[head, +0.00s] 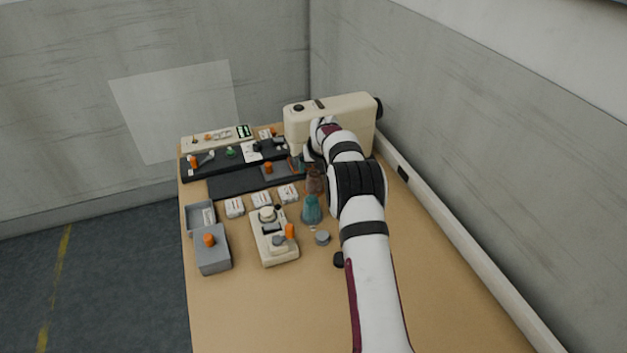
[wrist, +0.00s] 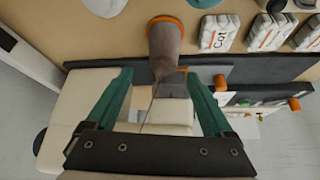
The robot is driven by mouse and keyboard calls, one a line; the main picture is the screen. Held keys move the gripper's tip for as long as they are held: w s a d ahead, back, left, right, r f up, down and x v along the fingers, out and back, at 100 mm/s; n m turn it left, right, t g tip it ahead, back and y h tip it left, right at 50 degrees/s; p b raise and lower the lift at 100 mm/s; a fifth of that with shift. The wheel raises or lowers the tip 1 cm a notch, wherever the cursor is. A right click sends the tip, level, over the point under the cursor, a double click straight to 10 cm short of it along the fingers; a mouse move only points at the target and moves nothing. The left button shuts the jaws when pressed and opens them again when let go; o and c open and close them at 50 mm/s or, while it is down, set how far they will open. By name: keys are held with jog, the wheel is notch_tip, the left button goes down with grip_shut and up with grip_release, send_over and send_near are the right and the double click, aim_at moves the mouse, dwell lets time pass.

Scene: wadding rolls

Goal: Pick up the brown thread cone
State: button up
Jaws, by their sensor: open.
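The brown thread cone (head: 314,181) stands on the table just in front of my gripper in the head view, partly hidden by my arm. In the wrist view the brown cone (wrist: 164,48) shows at the upper middle, with an orange rim at its far end. My gripper (wrist: 160,74) has two green fingers spread apart with nothing held between them. The cone's near end lies around the level of the fingertips, in the gap between them; I cannot tell any contact. In the head view my gripper is mostly hidden behind my wrist.
A teal cone (head: 311,209) stands close in front of the brown one. A cream machine (head: 360,112) stands behind my wrist. White labelled packs (head: 262,199), a cream device (head: 272,243) and a grey box (head: 213,254) are to the left. The front table (head: 270,310) is clear.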

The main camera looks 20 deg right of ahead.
aim_at(314, 171)
jog(key=x, duration=0.3)
jog(key=shift+w+a+f, duration=0.15)
jog(key=shift+a+f, duration=0.1)
jog(key=shift+f, duration=0.15)
grip_shut()
